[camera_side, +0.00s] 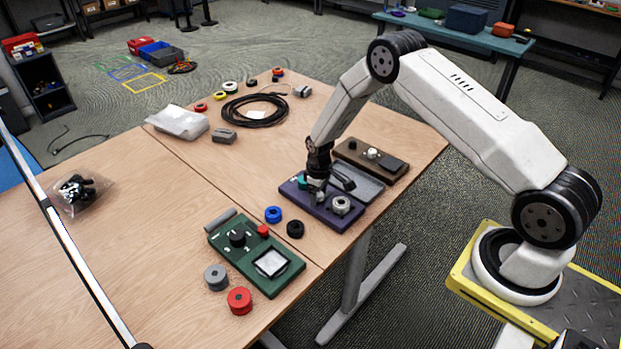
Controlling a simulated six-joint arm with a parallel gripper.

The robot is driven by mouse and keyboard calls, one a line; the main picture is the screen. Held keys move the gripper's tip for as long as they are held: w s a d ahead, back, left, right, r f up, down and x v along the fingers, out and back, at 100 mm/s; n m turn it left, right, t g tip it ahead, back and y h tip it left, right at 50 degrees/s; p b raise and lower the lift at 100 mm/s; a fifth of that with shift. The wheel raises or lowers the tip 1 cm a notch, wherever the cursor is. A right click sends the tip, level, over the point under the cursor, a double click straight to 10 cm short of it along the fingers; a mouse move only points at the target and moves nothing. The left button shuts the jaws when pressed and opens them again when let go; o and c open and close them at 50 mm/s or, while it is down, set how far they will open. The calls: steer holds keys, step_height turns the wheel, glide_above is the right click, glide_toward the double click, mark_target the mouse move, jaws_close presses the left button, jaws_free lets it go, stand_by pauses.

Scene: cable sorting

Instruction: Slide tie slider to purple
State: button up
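The purple panel (316,209) lies flat near the right edge of the wooden table. It carries a round light-grey knob (341,205) at its front right and a small teal part (302,182) at its back left. My gripper (330,187) points down at the panel's back edge, low over it, beside the teal part. The fingers and whatever lies between them are too small and dark to make out. I cannot tell whether they touch the panel. No part can be clearly identified as the tie slider; my gripper hides some of the panel.
A grey panel (362,186) and a brown panel (352,151) lie behind. A green panel (222,248) with a black knob lies front left. Blue (273,214) and black (295,229) rings lie between. A coiled black cable (228,108) lies further back. The left tabletop is mostly free.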

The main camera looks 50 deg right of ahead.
mark_target(319, 195)
steer(key=shift+r, duration=3.9)
steer(key=shift+s+a+r, duration=0.2)
steer(key=shift+a+r, duration=0.05)
steer(key=shift+r, duration=0.3)
steer(key=s+a+r+m+t, duration=0.1)
steer(key=s+a+r, duration=0.3)
steer(key=s+r, duration=0.3)
steer(key=s+a+r+m+t, duration=0.1)
steer(key=s+a+r, duration=0.4)
steer(key=s, duration=0.8)
step_height(319, 195, up, 3)
steer(key=shift+s+f+m+t, duration=0.1)
steer(key=shift+s+m+t, duration=0.1)
steer(key=shift+m+t, duration=0.1)
